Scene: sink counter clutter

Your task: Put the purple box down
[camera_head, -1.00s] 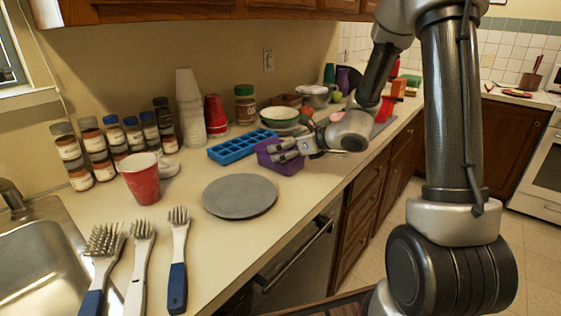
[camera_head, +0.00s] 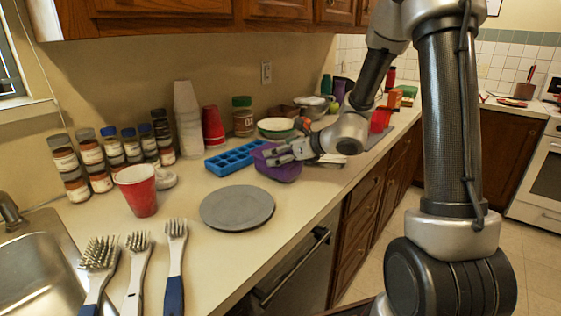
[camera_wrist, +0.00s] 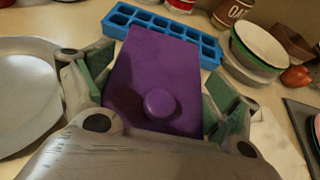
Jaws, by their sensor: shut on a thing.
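The purple box (camera_head: 277,166) is at the middle of the counter in the head view, just in front of the blue ice tray. In the wrist view the purple box (camera_wrist: 150,75) lies between the two green-padded fingers, with a round purple knob on its near face. My gripper (camera_head: 280,155) is shut on it, coming from the right; it also shows in the wrist view (camera_wrist: 155,92). The box looks at or close to counter height; whether its underside touches the counter cannot be told.
A blue ice tray (camera_head: 236,157) lies directly behind the box. A grey plate (camera_head: 237,207) lies to its front left. Bowls (camera_head: 277,128) and a jar (camera_head: 242,117) stand behind. A red cup (camera_head: 137,190) and several brushes (camera_head: 175,250) are at left. Bare counter (camera_head: 300,200) lies in front.

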